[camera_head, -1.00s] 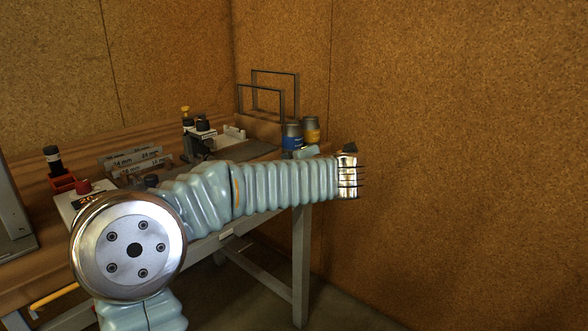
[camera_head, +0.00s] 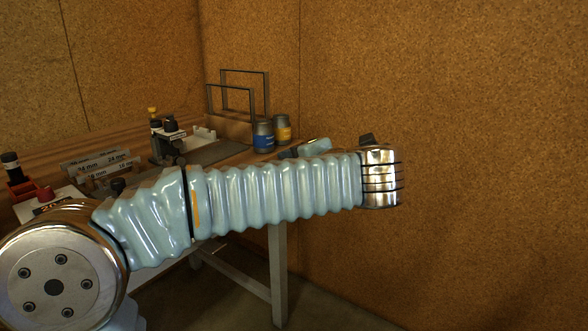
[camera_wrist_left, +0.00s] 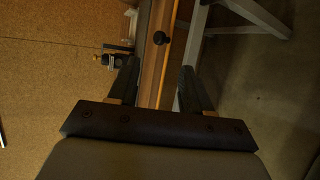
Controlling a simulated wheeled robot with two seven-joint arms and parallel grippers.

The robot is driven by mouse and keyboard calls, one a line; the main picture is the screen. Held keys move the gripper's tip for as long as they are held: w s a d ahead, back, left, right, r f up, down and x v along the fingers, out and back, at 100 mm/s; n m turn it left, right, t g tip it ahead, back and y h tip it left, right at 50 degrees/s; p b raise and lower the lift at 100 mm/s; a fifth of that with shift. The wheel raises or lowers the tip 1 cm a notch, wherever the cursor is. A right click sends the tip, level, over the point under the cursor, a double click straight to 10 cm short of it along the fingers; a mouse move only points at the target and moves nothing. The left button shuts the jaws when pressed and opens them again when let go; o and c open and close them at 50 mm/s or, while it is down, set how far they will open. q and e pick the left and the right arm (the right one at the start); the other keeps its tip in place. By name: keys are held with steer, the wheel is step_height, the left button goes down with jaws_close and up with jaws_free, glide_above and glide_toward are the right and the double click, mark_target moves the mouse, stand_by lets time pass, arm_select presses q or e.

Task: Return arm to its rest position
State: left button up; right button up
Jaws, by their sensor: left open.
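My left arm (camera_head: 280,195), in ribbed pale blue sleeves, stretches across the head view from the lower left to a metal joint (camera_head: 380,178) at right of centre. I cannot make out its gripper's fingers in that view. In the left wrist view my left gripper (camera_wrist_left: 160,78) is open, with its two dark fingers apart and nothing seen between them. Beyond the fingers lies the wooden table edge with a black knob (camera_wrist_left: 161,38). My right arm and gripper are not in view.
The workbench (camera_head: 135,145) stands left, behind my arm. It carries a wire frame stand (camera_head: 233,129), a blue jar (camera_head: 264,136), a yellow jar (camera_head: 283,129) and labelled holders (camera_head: 97,166). A bench leg (camera_head: 278,275) stands below. Brown board walls (camera_head: 460,90) close the back and right.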

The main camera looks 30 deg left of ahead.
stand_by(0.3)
arm_select(q)
steer(key=w+d+f+m+t+h, duration=0.25)
steer(key=w+f+m+t, duration=0.25)
steer(key=w+f+m, duration=0.7)
steer(key=w+d+f+m+h, duration=0.1)
steer(key=d+f+m+h, duration=0.25)
steer(key=f, duration=0.85)
steer(key=w+d+f+m+h, duration=0.1)
steer(key=d+f+m+h, duration=0.25)
steer(key=f, duration=0.85)
steer(key=s+d+f+m+g+h, duration=0.2)
steer(key=s+d+f+m, duration=0.15)
steer(key=s+f, duration=0.4)
steer(key=s+d+f+m+g+h, duration=0.3)
steer(key=s+f+m, duration=0.15)
steer(key=f, duration=0.55)
steer(key=s+d+f+m+g+h, duration=0.1)
steer(key=s+f+g, duration=0.2)
steer(key=s, duration=0.5)
steer(key=s+d+f+m+g+h, duration=0.1)
steer(key=s+d+f+m+g, duration=0.1)
steer(key=s, duration=0.7)
step_height(320, 180, down, 3)
steer(key=shift+r+g, duration=0.15)
steer(key=shift+g, duration=0.35)
